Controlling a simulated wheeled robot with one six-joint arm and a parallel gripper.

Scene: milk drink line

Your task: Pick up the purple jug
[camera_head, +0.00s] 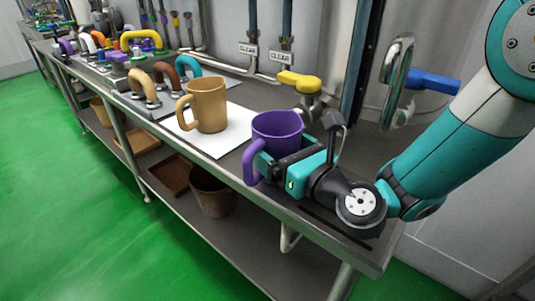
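The purple jug (277,126) stands upright near the right end of the steel bench, its purple handle (251,162) at its left front side. My gripper (268,165) is at the front of the jug, with its teal fingers spread to either side of the handle and lower body area. One finger shows beside the handle; the other is partly hidden. I cannot tell whether the fingers press on the jug or handle.
A tan jug (209,104) stands on a white sheet (231,142) to the left. A yellow-handled tap (299,82) and a chrome spout with a blue lever (431,82) are behind. Colored handles crowd the far left bench. A brown bin (211,192) sits on the lower shelf.

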